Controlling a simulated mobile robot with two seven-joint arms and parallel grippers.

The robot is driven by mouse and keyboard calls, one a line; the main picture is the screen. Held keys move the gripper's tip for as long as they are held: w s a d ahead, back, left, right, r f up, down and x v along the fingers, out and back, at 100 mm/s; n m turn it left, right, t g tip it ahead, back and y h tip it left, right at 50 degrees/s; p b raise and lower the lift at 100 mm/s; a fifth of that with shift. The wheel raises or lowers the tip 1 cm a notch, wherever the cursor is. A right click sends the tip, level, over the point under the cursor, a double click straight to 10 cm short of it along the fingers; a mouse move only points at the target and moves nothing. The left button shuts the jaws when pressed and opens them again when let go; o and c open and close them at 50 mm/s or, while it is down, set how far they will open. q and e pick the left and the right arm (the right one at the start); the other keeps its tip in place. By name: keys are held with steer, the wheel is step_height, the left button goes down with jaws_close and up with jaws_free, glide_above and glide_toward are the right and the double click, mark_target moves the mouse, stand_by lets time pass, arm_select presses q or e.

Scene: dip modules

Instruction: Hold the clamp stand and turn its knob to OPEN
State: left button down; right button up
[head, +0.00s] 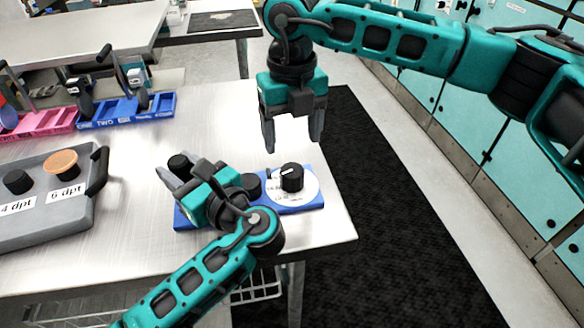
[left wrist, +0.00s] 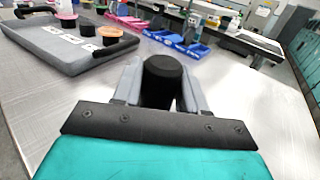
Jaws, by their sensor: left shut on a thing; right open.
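The clamp stand has a blue base (head: 308,204) on the table, near its right edge. A black knob (head: 292,177) with a white mark sits on a white round dial at the right end of the base; the dial's lettering is too small to read. My left gripper (head: 175,172) is shut on a black round post (head: 181,164) of the stand at its left end. This post also shows between the fingers in the left wrist view (left wrist: 162,80). My right gripper (head: 293,138) is open, pointing down above and behind the knob, apart from it. My left arm hides part of the base.
A grey tray (head: 45,226) with labelled round pieces stands at the left. Blue holders (head: 128,111) and a pink holder (head: 48,122) stand at the back left. The table's right edge is close to the stand, with a dark floor mat (head: 385,200) beyond.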

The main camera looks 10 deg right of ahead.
mark_target(291, 170)
step_height(291, 170, down, 9)
steer(key=shift+r, duration=0.1)
steer(key=shift+c, duration=0.5)
steer(key=c, duration=1)
steer(key=shift+n, duration=0.4)
steer(key=n, duration=0.6)
steer(key=shift+a+n, duration=0.1)
steer(key=shift+n, duration=0.2)
steer(key=n, duration=0.6)
steer(key=shift+n, duration=0.4)
